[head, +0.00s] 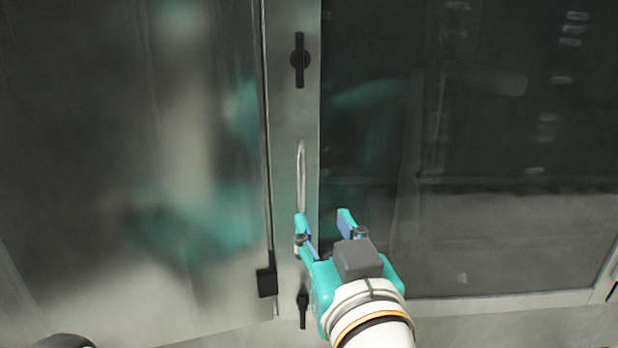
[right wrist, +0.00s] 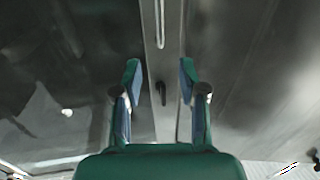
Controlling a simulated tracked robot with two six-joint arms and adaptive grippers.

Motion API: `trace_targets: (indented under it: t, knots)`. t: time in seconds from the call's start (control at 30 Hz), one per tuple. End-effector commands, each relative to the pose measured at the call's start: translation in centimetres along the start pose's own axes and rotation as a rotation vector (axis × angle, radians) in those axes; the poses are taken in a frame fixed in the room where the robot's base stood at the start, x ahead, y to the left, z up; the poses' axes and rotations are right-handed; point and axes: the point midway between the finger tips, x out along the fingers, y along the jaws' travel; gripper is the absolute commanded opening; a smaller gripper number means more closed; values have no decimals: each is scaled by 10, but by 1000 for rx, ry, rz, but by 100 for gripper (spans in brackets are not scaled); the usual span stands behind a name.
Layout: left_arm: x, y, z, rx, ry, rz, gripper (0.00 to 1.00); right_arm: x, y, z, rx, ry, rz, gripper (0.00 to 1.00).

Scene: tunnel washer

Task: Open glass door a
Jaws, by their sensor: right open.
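Glass door a seems to be the large dark glass door (head: 500,190) at the right of the head view, with a pale metal frame. A slim vertical bar handle (head: 301,165) stands on the metal strip at its left edge, and its lower part is hidden by my finger. My right gripper (head: 323,218) is open with nothing held. Its left finger overlaps the handle's lower end, and its right finger is in front of the glass. I cannot tell whether it touches. In the right wrist view, the handle (right wrist: 158,22) is beyond the fingertips.
Black latches sit above (head: 300,60) and below (head: 303,310) the handle on the metal strip. A black block (head: 267,282) sits at the edge of the shiny metal panel (head: 130,120) on the left. The space in front of the glass is clear.

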Motion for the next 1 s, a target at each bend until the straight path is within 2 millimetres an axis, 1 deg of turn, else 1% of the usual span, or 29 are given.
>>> trace_targets:
  t: [0.17,0.5,0.7,0.83,1.0]
  knots:
    - [0,0,0,0,0,0,40,28,1,2,-2,-4,4,41]
    - [-4,1,0,0,0,0,40,102,1,2,-1,-5,4,41]
    - [-7,3,0,0,0,0,40,138,1,2,-2,-4,1,41]
    - [-9,3,0,0,0,0,40,152,1,1,0,-3,1,41]
    - [-10,4,0,0,0,0,40,160,1,2,-1,-3,0,41]
